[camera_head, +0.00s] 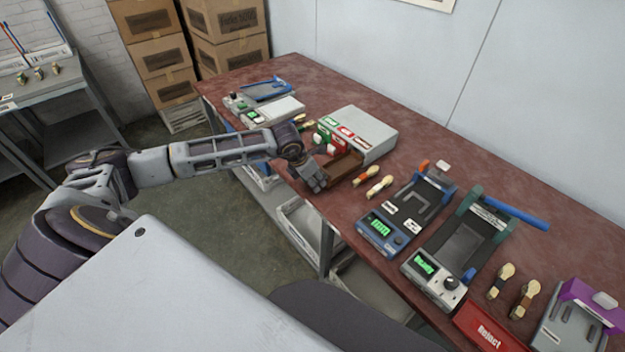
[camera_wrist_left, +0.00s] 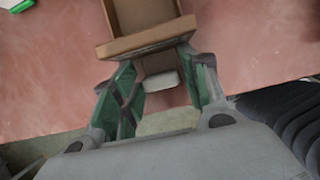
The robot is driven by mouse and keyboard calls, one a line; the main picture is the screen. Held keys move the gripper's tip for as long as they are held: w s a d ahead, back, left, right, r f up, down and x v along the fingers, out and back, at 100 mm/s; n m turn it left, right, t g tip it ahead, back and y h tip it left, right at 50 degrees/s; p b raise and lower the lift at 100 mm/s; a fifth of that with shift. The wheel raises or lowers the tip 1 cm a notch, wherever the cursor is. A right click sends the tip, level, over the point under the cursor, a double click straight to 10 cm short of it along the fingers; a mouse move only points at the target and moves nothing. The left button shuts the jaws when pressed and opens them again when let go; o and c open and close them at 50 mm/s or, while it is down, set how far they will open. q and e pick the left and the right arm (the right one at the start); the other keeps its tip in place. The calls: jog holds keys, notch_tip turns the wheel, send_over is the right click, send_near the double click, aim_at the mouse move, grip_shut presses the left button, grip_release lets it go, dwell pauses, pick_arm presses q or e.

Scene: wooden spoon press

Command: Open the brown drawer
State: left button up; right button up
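The brown drawer (camera_head: 346,166) sticks out of the front of a small grey drawer cabinet (camera_head: 362,128) on the bench, so it stands open. In the left wrist view its hollow inside and front edge (camera_wrist_left: 147,44) are at the top, with a pale handle (camera_wrist_left: 161,81) in front. My left gripper (camera_head: 317,176) is at the drawer's front. Its green-padded fingers (camera_wrist_left: 164,85) lie on both sides of the handle and look shut on it; contact is hard to make out. My right gripper is not in view.
Wooden spoons (camera_head: 379,187) lie to the right of the cabinet, then a blue press (camera_head: 405,215) and a green-grey press (camera_head: 460,245). A red reject tray (camera_head: 492,330) is at the front edge.

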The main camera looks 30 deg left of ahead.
pick_arm(q)
jog(key=shift+o, duration=0.5)
jog(key=shift+r, duration=0.1)
jog(key=v, duration=1.1)
jog(key=shift+r, duration=0.4)
jog(key=shift+s, duration=0.1)
